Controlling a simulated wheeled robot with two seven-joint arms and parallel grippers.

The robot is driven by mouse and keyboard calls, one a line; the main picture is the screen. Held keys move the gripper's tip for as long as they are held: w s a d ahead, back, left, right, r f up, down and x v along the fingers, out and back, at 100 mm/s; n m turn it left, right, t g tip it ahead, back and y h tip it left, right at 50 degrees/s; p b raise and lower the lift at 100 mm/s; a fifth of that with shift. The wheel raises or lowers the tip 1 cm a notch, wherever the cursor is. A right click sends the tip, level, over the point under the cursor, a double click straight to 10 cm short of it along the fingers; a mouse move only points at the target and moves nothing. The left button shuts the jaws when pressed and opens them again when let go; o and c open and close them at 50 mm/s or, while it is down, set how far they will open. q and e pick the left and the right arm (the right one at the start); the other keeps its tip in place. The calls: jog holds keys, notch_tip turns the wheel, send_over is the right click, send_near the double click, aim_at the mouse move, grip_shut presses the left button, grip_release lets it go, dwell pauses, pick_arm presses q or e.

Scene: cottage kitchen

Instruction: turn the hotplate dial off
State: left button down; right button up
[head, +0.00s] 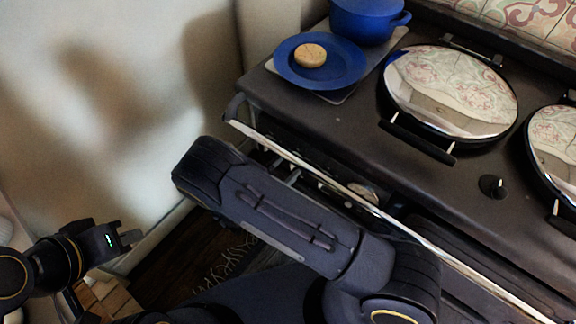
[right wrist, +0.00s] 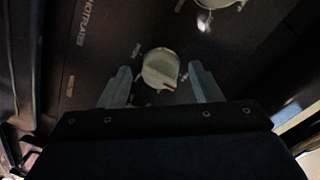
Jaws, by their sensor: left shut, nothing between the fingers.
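The hotplate dial (right wrist: 158,72) is a pale round knob with a raised grip and a small reddish mark near its lower edge. It sits on a dark panel beside the lettering HOTPLATE (right wrist: 85,38); smaller labels around it are too small to read. My right gripper (right wrist: 160,76) is open, with one finger on each side of the dial and a visible gap on both sides. In the head view the right gripper is hidden. My left gripper (head: 132,238) is shut and empty at the lower left, away from the stove.
A second knob (right wrist: 213,3) is at the top of the wrist view. The stove (head: 330,118) has a front rail (head: 330,180), two shiny round lids (head: 450,90) and a small black knob (head: 492,186) on top. A blue plate (head: 290,70) and blue pot (head: 365,20) stand at its left end.

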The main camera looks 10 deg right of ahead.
jog(key=b+v, duration=0.1)
jog(key=v, duration=0.6)
jog(key=shift+s+a, duration=0.25)
jog(key=shift+a, duration=0.1)
dwell(0.4)
